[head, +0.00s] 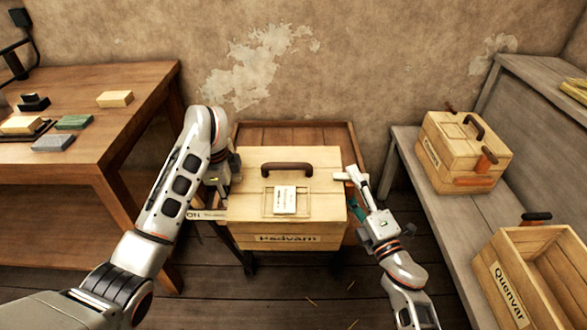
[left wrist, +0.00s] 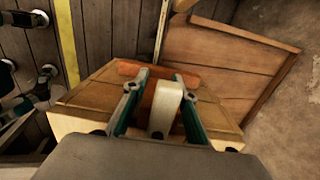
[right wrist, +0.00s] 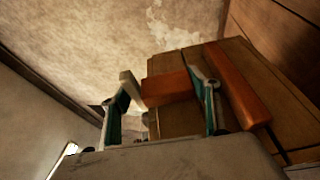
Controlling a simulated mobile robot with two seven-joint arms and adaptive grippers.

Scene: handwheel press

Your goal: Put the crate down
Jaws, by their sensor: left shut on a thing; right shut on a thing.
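The wooden crate labelled "Padvarn" (head: 290,228) is level between my two grippers, with a dark handle and a white card on its lid. It also shows in the left wrist view (left wrist: 92,98) and the right wrist view (right wrist: 180,122). I cannot tell whether the crate's underside touches anything.
A wooden stand with a raised rim (head: 300,130) lies behind and under the crate. A table (head: 120,88) with small blocks is at left.

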